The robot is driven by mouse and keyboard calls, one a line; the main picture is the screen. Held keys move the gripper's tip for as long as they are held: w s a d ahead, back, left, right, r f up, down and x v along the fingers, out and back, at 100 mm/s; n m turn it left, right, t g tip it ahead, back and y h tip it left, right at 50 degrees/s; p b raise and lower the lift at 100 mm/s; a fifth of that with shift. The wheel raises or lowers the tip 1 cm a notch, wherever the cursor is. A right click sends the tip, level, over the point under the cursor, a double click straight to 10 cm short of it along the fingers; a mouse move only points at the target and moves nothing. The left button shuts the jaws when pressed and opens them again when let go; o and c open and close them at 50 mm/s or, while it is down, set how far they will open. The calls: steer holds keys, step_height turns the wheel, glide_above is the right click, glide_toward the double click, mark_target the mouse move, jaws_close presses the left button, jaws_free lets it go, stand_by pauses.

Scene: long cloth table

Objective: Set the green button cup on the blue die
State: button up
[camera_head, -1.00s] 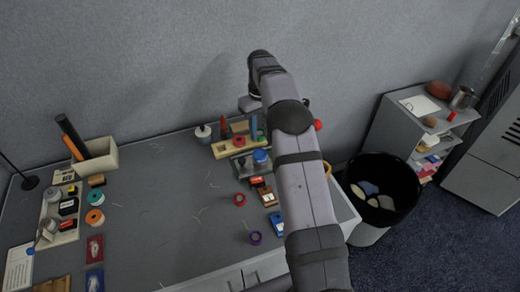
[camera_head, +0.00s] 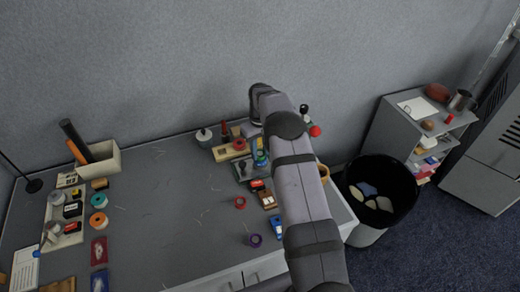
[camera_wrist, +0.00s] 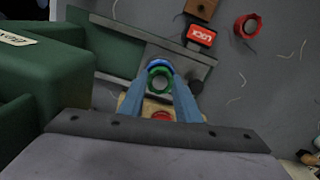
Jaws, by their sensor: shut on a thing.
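My gripper (camera_wrist: 160,76) is shut on the green button cup (camera_wrist: 160,69), which shows as a green ring between the fingertips in the wrist view. The blue die (camera_wrist: 158,61) shows as a blue arc just behind the cup; the cup hides most of it. The die is on a grey metal fixture (camera_wrist: 130,38). The cup is over or very near the die; I cannot tell whether they touch. In the head view the green cup (camera_head: 261,160) is a small patch beside my arm, and the die is mostly hidden.
A black knob (camera_wrist: 195,87) is at the fixture's right. A red LOCK block (camera_wrist: 202,35) and a red ring (camera_wrist: 248,25) lie beyond. A wooden tray (camera_head: 229,150) stands behind the fixture. Large dark green shapes (camera_wrist: 45,80) fill the wrist view's left.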

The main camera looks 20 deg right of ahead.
mark_target(260, 155)
steer(key=shift+f, duration=0.1)
steer(key=shift+s+f+b, duration=0.35)
steer(key=shift+f+b, duration=0.15)
steer(key=shift+f, duration=0.05)
steer(key=o, duration=1.1)
steer(key=shift+c, duration=0.2)
steer(key=shift+a, duration=0.1)
steer(key=shift+w+r+p, duration=0.25)
steer(key=shift+r+p, duration=0.25)
steer(key=shift+r, duration=0.1)
step_height(260, 155, up, 12)
steer(key=b, duration=0.3)
steer(key=shift+b, duration=0.3)
steer(key=shift+r, duration=0.2)
